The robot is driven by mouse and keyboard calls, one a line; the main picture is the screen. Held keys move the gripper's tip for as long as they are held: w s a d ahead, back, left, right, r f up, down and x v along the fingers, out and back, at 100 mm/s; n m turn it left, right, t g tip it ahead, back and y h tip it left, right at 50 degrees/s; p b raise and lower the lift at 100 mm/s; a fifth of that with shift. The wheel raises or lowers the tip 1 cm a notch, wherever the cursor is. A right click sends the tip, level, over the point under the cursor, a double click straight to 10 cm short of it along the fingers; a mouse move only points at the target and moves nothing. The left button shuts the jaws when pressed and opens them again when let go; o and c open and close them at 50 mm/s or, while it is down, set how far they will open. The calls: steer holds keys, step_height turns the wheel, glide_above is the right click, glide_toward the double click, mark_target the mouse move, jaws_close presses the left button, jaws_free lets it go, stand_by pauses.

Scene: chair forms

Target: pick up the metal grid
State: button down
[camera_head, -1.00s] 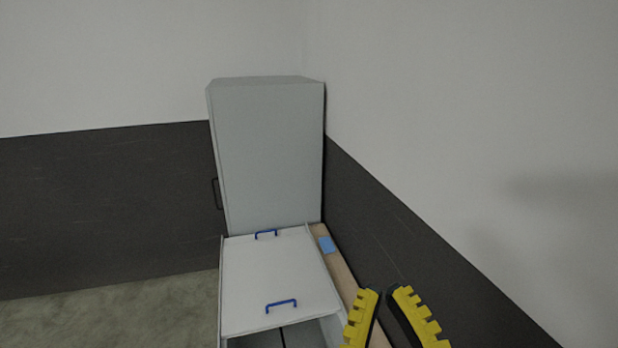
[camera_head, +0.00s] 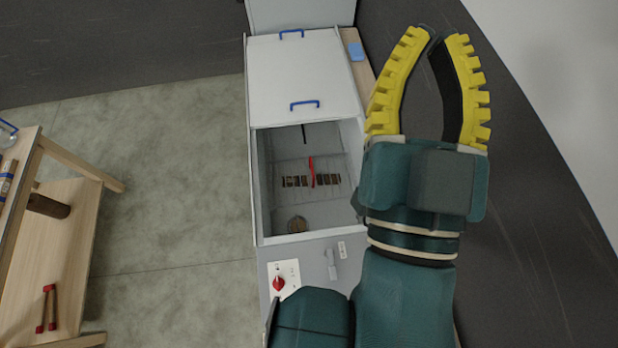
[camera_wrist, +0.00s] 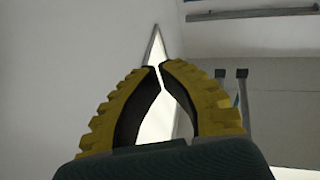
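The metal grid (camera_head: 322,163) is a thin wire rack inside the open front part of a pale box (camera_head: 260,190). A red bar (camera_head: 312,172) and a row of dark pieces (camera_head: 296,181) show on it. My gripper (camera_head: 436,36) is right of the opening and points away from the grid in the head view. Its yellow toothed fingers bow apart, with tips close together and nothing visible between them. In the wrist view my gripper (camera_wrist: 159,68) shows a narrow gap at the tips, and the grid is not recognisable there.
A white lid panel (camera_head: 304,72) with blue handles covers the box's rear. A red knob (camera_head: 278,283) is on its front. A blue block (camera_head: 356,51) lies on a wooden strip beside a dark wall. A wooden table (camera_head: 70,215) stands left, with clear floor between.

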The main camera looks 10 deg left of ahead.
steer(key=c, duration=1)
jaws_free()
